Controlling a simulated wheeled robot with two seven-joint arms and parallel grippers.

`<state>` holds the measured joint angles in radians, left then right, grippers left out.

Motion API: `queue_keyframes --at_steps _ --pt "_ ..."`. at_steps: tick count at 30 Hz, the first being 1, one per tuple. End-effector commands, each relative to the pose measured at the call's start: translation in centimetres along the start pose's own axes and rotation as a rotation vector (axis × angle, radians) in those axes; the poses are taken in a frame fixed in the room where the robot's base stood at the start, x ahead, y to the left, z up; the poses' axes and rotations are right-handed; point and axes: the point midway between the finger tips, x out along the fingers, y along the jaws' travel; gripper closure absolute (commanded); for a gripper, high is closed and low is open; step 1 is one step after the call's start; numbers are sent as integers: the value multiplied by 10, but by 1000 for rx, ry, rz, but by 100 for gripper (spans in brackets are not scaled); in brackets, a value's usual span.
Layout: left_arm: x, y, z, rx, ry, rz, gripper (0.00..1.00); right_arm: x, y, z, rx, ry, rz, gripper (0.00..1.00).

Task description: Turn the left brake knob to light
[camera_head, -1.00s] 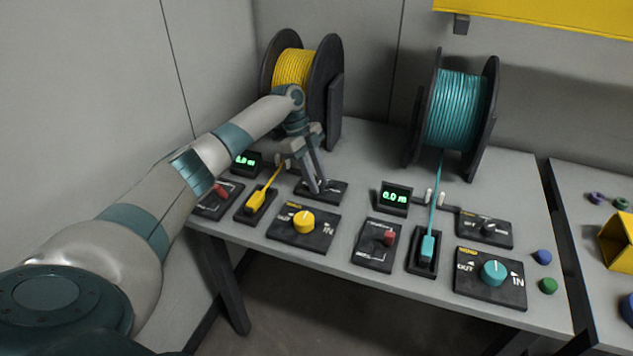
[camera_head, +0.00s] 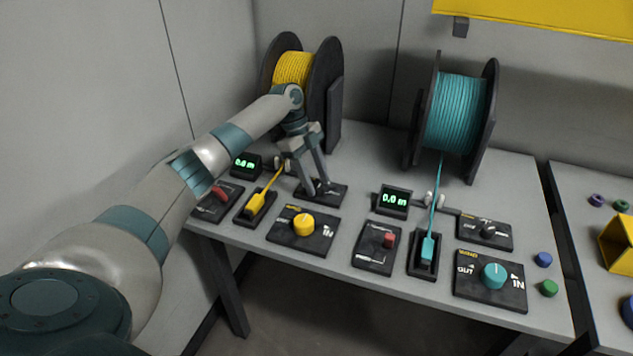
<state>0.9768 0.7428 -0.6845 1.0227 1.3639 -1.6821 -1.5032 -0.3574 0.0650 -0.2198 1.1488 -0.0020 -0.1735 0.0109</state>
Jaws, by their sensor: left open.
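The left brake panel (camera_head: 338,197) is a small dark plate behind the yellow wind knob on the left half of the bench. My left gripper (camera_head: 319,189) points down over this panel with its two fingers spread. The fingertips are at the panel's surface, around the place of the brake knob. The left brake knob is mostly hidden by the fingers, and I cannot tell its setting or whether the fingers touch it. My right gripper is out of view.
The yellow wind knob (camera_head: 304,224) stands in front. A yellow cable end (camera_head: 257,201) and a red switch (camera_head: 221,193) lie left. The yellow spool (camera_head: 293,68) stands behind. The right station has a 0.0 m display (camera_head: 394,199) and teal knob (camera_head: 493,275).

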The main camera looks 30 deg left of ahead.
Motion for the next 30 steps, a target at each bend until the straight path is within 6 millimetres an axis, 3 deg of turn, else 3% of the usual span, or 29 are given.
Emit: queue_keyframes --at_steps 8,21,30 --pt "-39 -1 1 0 0 -4 56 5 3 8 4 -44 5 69" --pt "-127 -1 0 1 0 -3 56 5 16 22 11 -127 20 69" --pt "-162 0 0 1 0 0 56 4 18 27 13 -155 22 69"
